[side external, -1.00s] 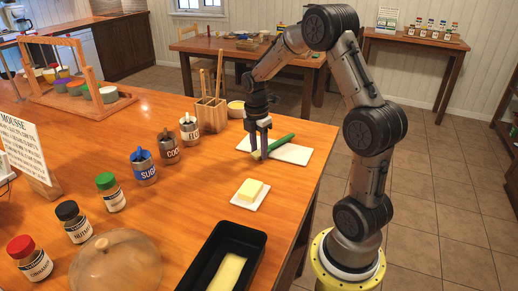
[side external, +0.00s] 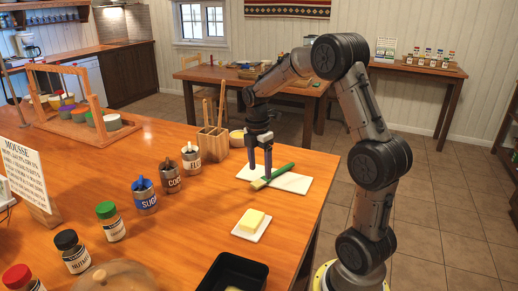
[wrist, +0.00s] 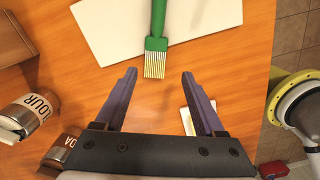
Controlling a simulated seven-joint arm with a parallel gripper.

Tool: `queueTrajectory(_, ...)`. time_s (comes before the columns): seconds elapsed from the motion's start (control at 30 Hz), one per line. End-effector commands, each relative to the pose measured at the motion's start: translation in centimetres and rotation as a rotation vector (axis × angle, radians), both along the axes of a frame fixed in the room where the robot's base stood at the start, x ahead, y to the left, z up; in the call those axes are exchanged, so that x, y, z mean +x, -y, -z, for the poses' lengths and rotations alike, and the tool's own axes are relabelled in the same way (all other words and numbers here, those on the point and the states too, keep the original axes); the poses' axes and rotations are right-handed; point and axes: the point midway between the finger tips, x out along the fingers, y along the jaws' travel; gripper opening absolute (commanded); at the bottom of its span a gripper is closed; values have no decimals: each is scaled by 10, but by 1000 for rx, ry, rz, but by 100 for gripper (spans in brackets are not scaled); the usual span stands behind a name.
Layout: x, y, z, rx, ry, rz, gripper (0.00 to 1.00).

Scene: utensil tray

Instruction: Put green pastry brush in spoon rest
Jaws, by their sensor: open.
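The green pastry brush (side external: 273,177) lies slanted across a flat white board (side external: 292,183). In the wrist view its green handle (wrist: 158,18) is over the board and its pale bristles (wrist: 155,66) reach past the board's near edge. My gripper (side external: 260,172) points down above the bristle end. In the wrist view my gripper (wrist: 159,73) has its two fingers well apart, one on each side of the bristle end's line, with nothing held. I cannot tell for sure which thing is the spoon rest.
A butter block on a small white dish (side external: 240,235) lies in front of the board. A wooden utensil holder (side external: 212,146), a small bowl (side external: 237,139) and several labelled jars stand to the left. A black loaf pan (side external: 232,270) is at the front. The table's right edge is close.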

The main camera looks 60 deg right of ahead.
Motion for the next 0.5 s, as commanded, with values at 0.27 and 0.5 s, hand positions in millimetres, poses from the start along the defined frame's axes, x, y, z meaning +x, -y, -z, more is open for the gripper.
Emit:
queueTrajectory(0.27,2,-2,-55,-4,6,0,71)
queueTrajectory(0.5,1,-7,-75,-6,11,12,71)
